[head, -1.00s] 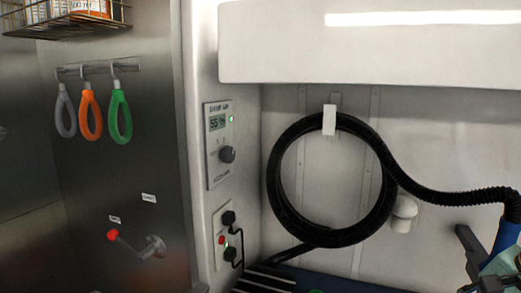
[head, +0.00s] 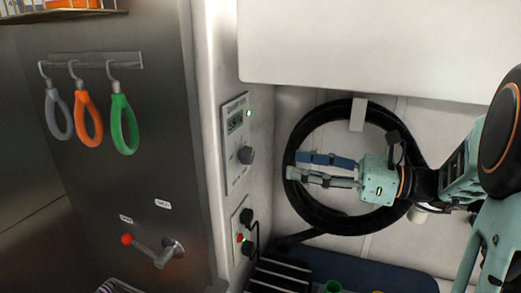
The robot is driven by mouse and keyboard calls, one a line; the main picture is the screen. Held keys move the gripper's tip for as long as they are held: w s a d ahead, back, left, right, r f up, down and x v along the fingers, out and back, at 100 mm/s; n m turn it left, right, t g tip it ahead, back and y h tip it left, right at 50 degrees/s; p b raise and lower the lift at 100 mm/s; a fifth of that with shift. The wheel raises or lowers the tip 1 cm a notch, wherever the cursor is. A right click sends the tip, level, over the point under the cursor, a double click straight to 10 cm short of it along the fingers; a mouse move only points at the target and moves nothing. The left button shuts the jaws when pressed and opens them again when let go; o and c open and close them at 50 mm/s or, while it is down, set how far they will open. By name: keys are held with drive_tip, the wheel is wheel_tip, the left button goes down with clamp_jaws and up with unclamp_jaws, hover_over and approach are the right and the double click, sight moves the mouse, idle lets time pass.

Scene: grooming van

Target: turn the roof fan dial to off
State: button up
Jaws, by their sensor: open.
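A grey panel (head: 237,142) on the white wall post carries a small display, a lit green light and a round dark dial (head: 246,155). Its lettering is too small to read, so I cannot tell whether this is the roof fan dial or where it points. My gripper (head: 292,165) is open and empty, with its fingers pointing left, to the right of the dial and apart from it. It appears in front of the coiled black hose (head: 345,226).
A lower plate (head: 244,232) holds plugs and a red button. A red-tipped lever (head: 150,250) and hanging grey, orange and green loops (head: 123,125) are on the steel wall at left. A white cabinet (head: 380,45) overhangs above.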

sight(252, 158)
drive_tip(key=p+x, duration=0.1)
drive_tip(key=x, duration=0.9)
drive_tip(key=shift+a+f, duration=0.1)
drive_tip(key=shift+c, duration=0.5)
drive_tip(key=c, duration=1)
